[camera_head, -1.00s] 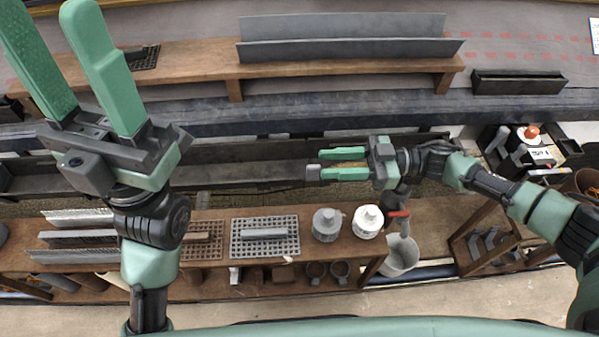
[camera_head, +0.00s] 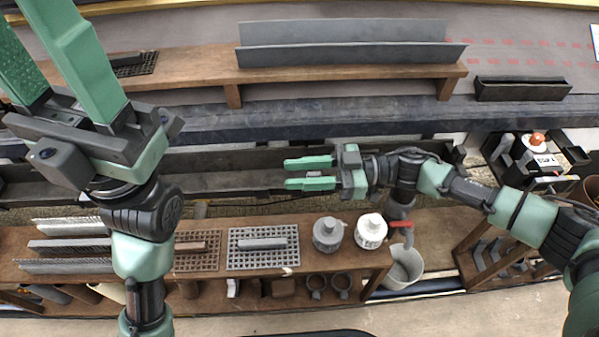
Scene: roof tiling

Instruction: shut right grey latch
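A small light grey piece (camera_head: 314,174), possibly the right grey latch, shows between the fingers of my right gripper. It is too small to tell whether it is open or shut. It lies along the long dark gutter (camera_head: 225,182). My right gripper (camera_head: 289,173) is open, its two fingers pointing left over the gutter, one on either side of the grey piece. I cannot tell whether they touch it. My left gripper (camera_head: 30,28) is open and empty, raised large at the upper left, and its fingers are partly cut off by the picture edge.
A wooden bench (camera_head: 200,68) at the back carries a long grey angled profile (camera_head: 345,55). The front bench (camera_head: 210,263) holds grids, a grey pot (camera_head: 327,235) and a white pot (camera_head: 370,232). A bucket (camera_head: 401,268) hangs at its right. A dark trough (camera_head: 521,90) lies at back right.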

